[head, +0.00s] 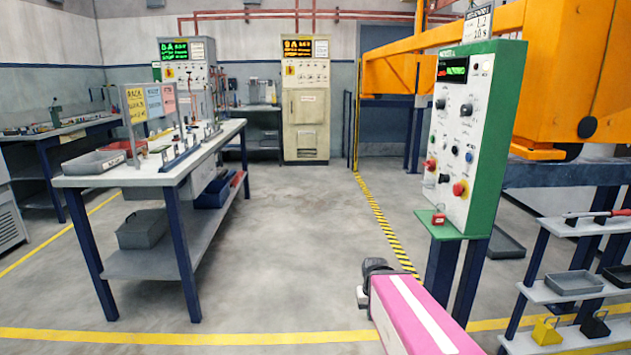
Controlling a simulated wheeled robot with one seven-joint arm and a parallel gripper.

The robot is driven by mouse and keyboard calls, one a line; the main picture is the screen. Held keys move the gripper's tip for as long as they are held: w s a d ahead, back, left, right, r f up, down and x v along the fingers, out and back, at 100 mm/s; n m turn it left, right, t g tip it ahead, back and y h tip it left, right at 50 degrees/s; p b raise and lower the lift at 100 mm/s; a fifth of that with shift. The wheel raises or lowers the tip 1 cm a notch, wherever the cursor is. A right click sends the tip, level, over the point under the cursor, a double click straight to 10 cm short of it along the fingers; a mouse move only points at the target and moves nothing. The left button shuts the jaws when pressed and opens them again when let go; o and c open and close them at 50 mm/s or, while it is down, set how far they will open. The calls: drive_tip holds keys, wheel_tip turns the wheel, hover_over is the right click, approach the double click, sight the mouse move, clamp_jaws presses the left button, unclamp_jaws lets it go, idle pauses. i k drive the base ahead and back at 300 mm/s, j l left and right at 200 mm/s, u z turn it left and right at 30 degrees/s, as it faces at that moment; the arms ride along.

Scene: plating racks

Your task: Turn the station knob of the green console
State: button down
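The green console (497,130) stands on dark blue legs at the right, with a white panel facing left. The panel carries a display with red and green characters at the top. Below are two black knobs, an upper left one (440,104) and a right one (466,109), then small buttons and red knobs lower down. The labels are too small to read, so I cannot tell which is the station knob. My pink arm reaches up from the bottom edge. Its dark end, my gripper (370,280), is left of and below the console, apart from it. Its fingers are not clear.
A workbench (120,180) with trays and tools stands at the left. A red padlock (438,217) sits on the green ledge under the console. An orange machine (570,80) is behind it. A shelf rack (560,290) is at the right. The middle floor is clear.

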sight(440, 104)
drive_tip(key=i+j+z, duration=0.15)
drive_tip(key=z, duration=0.3)
drive_tip(key=i+j+z, duration=0.1)
drive_tip(key=j+z, duration=0.15)
drive_tip(key=z, duration=0.25)
